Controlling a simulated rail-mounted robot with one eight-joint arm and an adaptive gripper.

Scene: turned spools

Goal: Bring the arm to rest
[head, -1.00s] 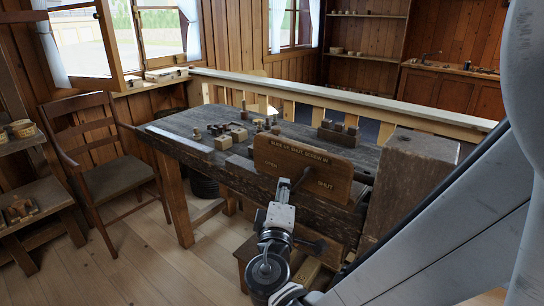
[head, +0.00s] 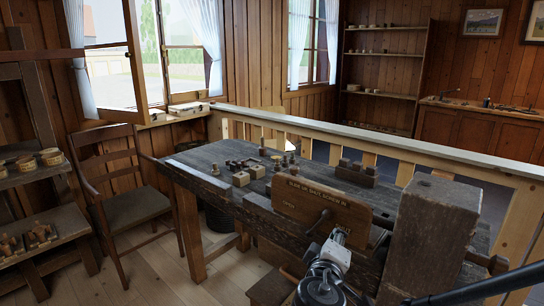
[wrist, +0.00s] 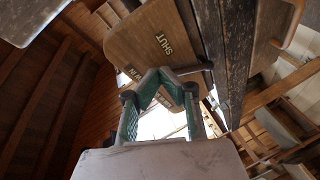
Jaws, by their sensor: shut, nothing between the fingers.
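My gripper (head: 338,238) is in front of the workbench, close to the wooden sign board (head: 322,205) lettered about open and shut. In the wrist view the gripper's green-padded fingers (wrist: 158,76) meet at the tips and hold nothing. The sign board (wrist: 150,40) with the word SHUT is just beyond them. A dark rod (head: 318,222) stands out from the board near the gripper. My arm runs off toward the lower right in the head view.
The dark workbench (head: 207,158) carries several small wooden blocks and turned pieces. A thick wooden post (head: 433,235) stands right of the gripper. A chair (head: 130,205) and shelves (head: 35,215) are at the left. A pale railing (head: 400,150) runs behind the bench.

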